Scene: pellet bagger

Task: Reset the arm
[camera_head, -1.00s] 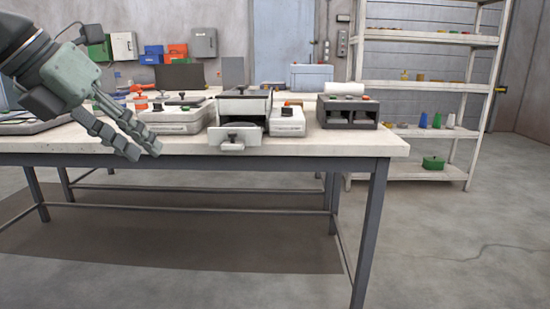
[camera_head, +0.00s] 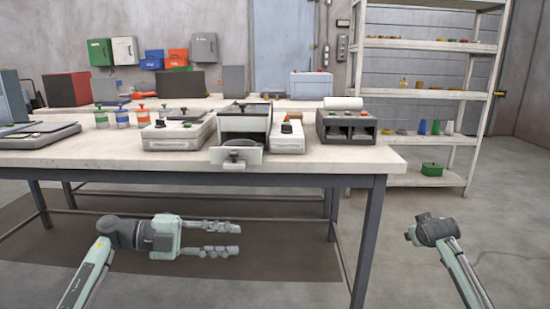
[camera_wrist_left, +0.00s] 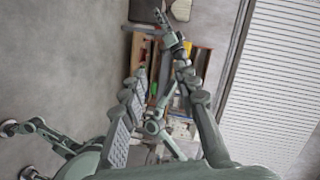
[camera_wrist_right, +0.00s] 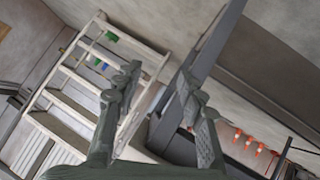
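My left gripper (camera_head: 220,239) is open and empty, in front of the table and below its top, with its fingers apart and pointing right in the head view. Its two fingers also show spread in the left wrist view (camera_wrist_left: 160,90), with nothing between them. My right arm (camera_head: 445,245) shows at the lower right of the head view, but its fingers are not visible there. In the right wrist view my right gripper (camera_wrist_right: 160,90) has its fingers apart with nothing between them.
The white-topped table (camera_head: 100,162) carries a box-like machine with an open front (camera_head: 243,125), a white case (camera_head: 178,134) and a dark two-bay unit (camera_head: 346,125). A white shelf (camera_head: 430,90) stands at the right. The floor right of the table is clear.

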